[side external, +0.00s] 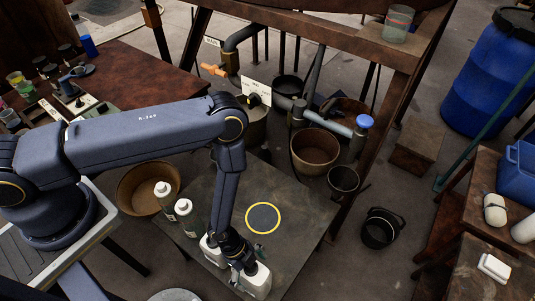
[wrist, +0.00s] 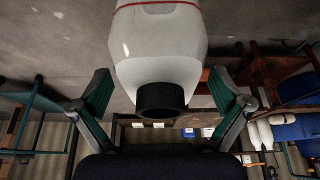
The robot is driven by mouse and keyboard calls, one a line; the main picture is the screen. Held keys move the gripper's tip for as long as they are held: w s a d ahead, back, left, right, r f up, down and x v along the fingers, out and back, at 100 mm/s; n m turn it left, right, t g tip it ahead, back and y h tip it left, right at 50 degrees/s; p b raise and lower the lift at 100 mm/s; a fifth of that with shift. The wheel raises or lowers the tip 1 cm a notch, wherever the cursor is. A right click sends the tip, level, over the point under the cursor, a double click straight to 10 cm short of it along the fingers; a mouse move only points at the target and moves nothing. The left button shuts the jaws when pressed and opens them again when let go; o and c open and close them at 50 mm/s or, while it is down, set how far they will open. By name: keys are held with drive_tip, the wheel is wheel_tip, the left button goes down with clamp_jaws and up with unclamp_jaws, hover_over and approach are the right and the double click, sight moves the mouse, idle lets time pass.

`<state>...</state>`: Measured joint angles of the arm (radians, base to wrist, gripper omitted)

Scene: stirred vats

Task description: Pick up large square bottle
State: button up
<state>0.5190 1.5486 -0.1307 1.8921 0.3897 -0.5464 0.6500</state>
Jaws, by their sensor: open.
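A large white bottle (wrist: 160,55) with a black cap (wrist: 160,98) and a thin red line fills the top middle of the wrist view. It stands between my two open fingers, with a narrow gap showing at the cap on both sides. In the side view my gripper (side external: 240,270) is low at the front edge of the dark table, at a white bottle (side external: 259,283) that it partly covers. Another white container (side external: 212,251) stands just left of it, partly hidden by my arm. My gripper also shows in the wrist view (wrist: 165,92).
Two white bottles (side external: 164,194) (side external: 188,218) stand on the table's (side external: 290,225) left side. A yellow-ringed dark disc (side external: 263,217) lies mid-table, with bare surface around it. A brown tub (side external: 135,185) is at the left. Buckets and pipes stand behind.

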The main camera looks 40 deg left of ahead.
drive_tip(key=shift+x, duration=0.95)
drive_tip(key=shift+r, duration=0.1)
drive_tip(key=shift+c, duration=0.3)
drive_tip(key=c, duration=1.7)
